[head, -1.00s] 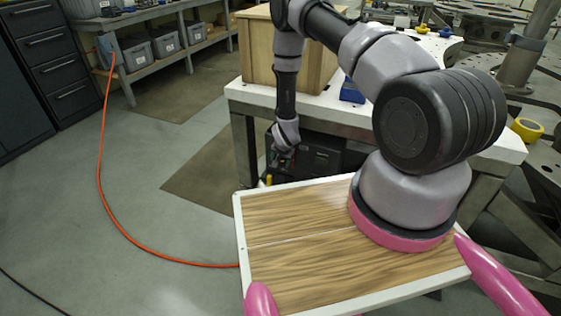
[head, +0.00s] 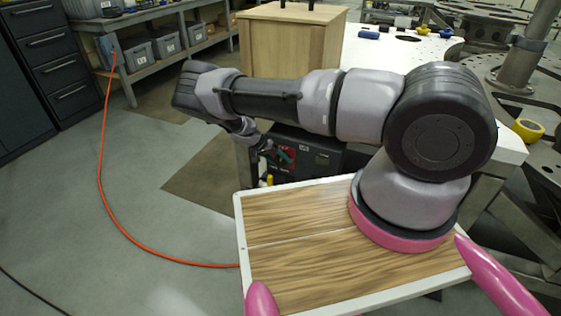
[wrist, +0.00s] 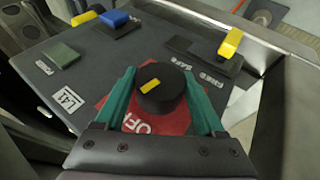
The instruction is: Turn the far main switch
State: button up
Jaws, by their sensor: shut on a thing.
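A round black knob (wrist: 162,98) with a yellow mark on its top sits on a red plate (wrist: 180,122) in the wrist view. White letters reading "OFF" show on the plate, partly hidden by the knob. My gripper (wrist: 160,76) has its two green fingers on either side of the knob and is shut on it. In the head view, my gripper (head: 279,153) reaches the red plate (head: 289,160) on the dark panel (head: 318,160) beside the workbench. The knob is too small to make out there.
The panel also carries a green block (wrist: 61,55), a blue handle (wrist: 114,18) and a yellow handle (wrist: 230,42) in the wrist view. A wooden box (head: 285,45) stands on the white bench (head: 375,55). An orange hose (head: 108,190) crosses the floor at left.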

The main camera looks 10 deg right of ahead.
jog(key=shift+a+n+g+h, duration=0.1)
jog(key=shift+n+g+h, duration=0.3)
jog(key=shift+h, duration=0.6)
jog(key=o, duration=1.3)
jog(key=shift+f, duration=0.1)
jog(key=shift+o, duration=0.2)
jog(key=shift+g, duration=0.3)
jog(key=s+v, duration=0.1)
jog(key=v, duration=0.9)
jog(key=shift+w+a, duration=0.35)
jog(key=shift+w, duration=0.15)
